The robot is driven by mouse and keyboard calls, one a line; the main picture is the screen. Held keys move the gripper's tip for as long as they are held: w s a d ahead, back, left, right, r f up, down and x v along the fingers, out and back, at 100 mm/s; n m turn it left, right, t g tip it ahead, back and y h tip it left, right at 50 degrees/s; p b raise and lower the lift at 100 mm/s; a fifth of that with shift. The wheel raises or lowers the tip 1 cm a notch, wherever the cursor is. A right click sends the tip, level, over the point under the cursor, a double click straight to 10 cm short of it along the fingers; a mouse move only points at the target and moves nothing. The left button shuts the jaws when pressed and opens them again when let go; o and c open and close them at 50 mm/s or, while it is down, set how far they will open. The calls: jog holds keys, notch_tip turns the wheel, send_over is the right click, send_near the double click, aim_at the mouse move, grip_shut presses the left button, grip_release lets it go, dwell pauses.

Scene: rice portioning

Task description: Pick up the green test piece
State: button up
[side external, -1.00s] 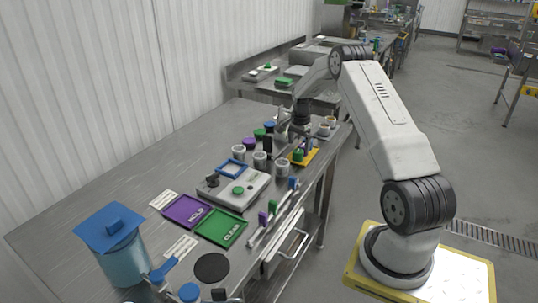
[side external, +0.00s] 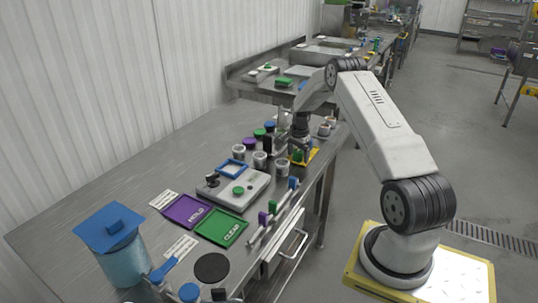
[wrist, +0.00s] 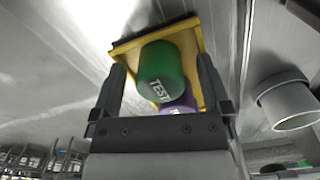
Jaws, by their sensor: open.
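The green test piece (wrist: 160,67) is a green cylinder with "TEST" on its top, seen in the wrist view between my open fingers. It stands on a yellow-edged tray (wrist: 199,38). A purple piece (wrist: 181,103) shows partly behind it on the same tray. In the side view the green test piece (side external: 298,156) is small, on the yellow tray (side external: 314,153) at the table's right edge. My gripper (wrist: 160,90) is open, with one finger on each side of the green piece and no clear contact. In the side view my gripper (side external: 301,148) is right over the tray.
Metal cups (side external: 260,159) and coloured-lid containers (side external: 249,143) stand left of the tray. A grey cup (wrist: 288,100) is at the wrist view's right.

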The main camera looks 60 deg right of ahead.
grip_shut()
jog(key=shift+r, duration=0.75)
jog(key=s+a+r, duration=0.9)
jog(key=s+r, duration=0.1)
jog(key=r, duration=0.1)
jog(key=shift+s+r, duration=0.25)
jog(key=shift+s, duration=0.15)
dwell(0.5)
